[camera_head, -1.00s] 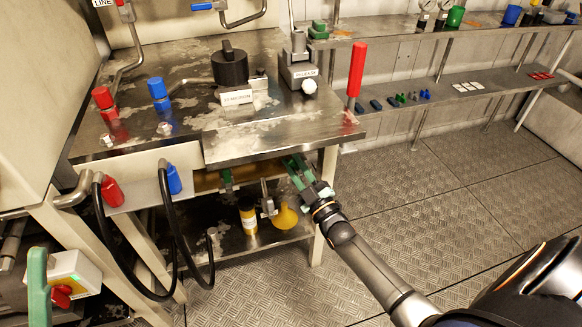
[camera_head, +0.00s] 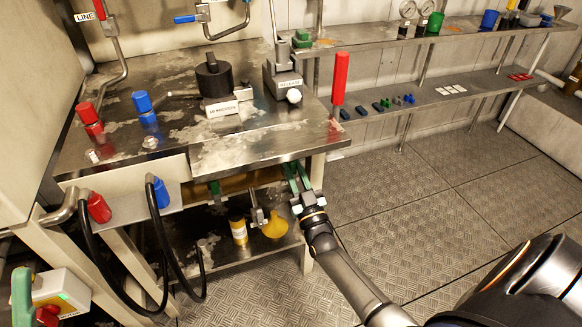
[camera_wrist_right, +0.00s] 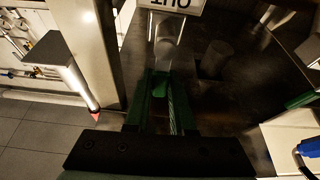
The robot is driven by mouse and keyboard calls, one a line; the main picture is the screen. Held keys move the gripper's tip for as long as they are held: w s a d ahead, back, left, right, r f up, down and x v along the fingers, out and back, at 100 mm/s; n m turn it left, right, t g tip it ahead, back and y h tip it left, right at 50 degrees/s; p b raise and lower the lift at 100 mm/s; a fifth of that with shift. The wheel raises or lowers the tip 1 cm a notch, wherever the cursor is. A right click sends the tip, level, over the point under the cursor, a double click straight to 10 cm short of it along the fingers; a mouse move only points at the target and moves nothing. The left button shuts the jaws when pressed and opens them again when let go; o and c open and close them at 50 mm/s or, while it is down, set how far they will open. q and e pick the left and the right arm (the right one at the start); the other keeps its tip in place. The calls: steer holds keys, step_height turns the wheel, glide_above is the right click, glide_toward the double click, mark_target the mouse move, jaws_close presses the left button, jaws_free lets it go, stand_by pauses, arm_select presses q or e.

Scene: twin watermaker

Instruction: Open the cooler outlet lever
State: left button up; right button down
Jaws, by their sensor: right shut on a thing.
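My right gripper (camera_head: 297,178) reaches under the front right edge of the steel bench. In the right wrist view its green fingers (camera_wrist_right: 165,105) are shut on a pale metal lever (camera_wrist_right: 163,58), which I take to be the cooler outlet lever. An upside-down white label reading OUT (camera_wrist_right: 178,4) is just beyond it. In the head view the lever is hidden by the fingers and the bench edge.
The steel bench (camera_head: 240,155) overhangs the gripper. A lower shelf (camera_head: 215,255) holds a yellow funnel (camera_head: 274,226) and a yellow bottle (camera_head: 238,232). Black hoses (camera_head: 170,270) hang at the left. A red handle (camera_head: 340,78) stands at the bench corner. The floor to the right is clear.

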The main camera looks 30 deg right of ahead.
arm_select(q)
steer(key=shift+r, duration=0.1)
stand_by(0.3)
arm_select(e)
steer(key=c, duration=0.8)
jaws_free()
steer(key=shift+o, duration=0.2)
steer(key=shift+s+f, duration=0.15)
steer(key=shift+s, duration=0.1)
arm_select(q)
steer(key=w+f+n+y+p, duration=0.1)
steer(key=w+f+n+y, duration=0.3)
steer(key=f+y, duration=0.1)
steer(key=shift+w+a+f+n+y, duration=0.3)
steer(key=shift+a+f+y, duration=0.1)
steer(key=shift+f, duration=0.05)
arm_select(e)
steer(key=v, duration=1.2)
arm_select(q)
steer(key=shift+r, duration=0.1)
arm_select(e)
steer(key=shift+w+a, duration=0.1)
